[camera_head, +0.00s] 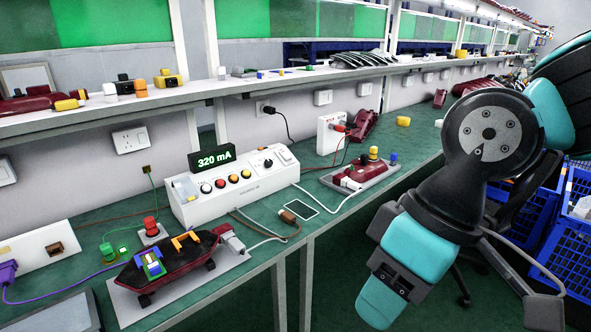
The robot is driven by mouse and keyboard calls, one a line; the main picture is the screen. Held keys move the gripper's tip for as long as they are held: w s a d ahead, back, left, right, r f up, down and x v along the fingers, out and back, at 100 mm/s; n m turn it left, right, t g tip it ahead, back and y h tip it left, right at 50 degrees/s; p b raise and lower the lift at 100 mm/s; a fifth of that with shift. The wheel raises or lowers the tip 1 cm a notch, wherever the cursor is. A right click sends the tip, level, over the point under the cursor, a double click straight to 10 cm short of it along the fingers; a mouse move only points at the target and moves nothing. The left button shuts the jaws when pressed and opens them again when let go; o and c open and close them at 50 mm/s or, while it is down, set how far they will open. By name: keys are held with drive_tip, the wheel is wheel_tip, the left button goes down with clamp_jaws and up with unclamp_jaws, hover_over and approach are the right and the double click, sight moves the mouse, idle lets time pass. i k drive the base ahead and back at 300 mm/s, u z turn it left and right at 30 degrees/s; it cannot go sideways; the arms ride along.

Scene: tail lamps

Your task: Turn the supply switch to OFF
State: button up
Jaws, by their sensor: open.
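A white bench unit (240,187) stands on the green bench, with a display (212,159) reading 320 mA on top. Its sloped panel carries several coloured buttons, a round dial with a black knob (267,162) and a pale rocker-like switch (286,156) at the right end. Their markings are too small to read, so I cannot tell which is the supply switch or how it is set. My arm is at the right, apart from the unit, its lower end hanging in front of the bench edge. My gripper's jaws do not show.
A dark red lamp assembly (168,262) lies on a pale plate at the front left. Another red lamp (358,171) sits on a tray right of the unit. Cables cross the bench around the unit. A shelf (219,85) runs above. Blue crates (572,235) stand at the right.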

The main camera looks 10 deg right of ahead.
sight(283, 154)
drive_tip(key=z, duration=0.85)
drive_tip(key=i, duration=1.45)
drive_tip(key=u, duration=1.05)
drive_tip(key=i, duration=0.35)
drive_tip(key=u, duration=0.2)
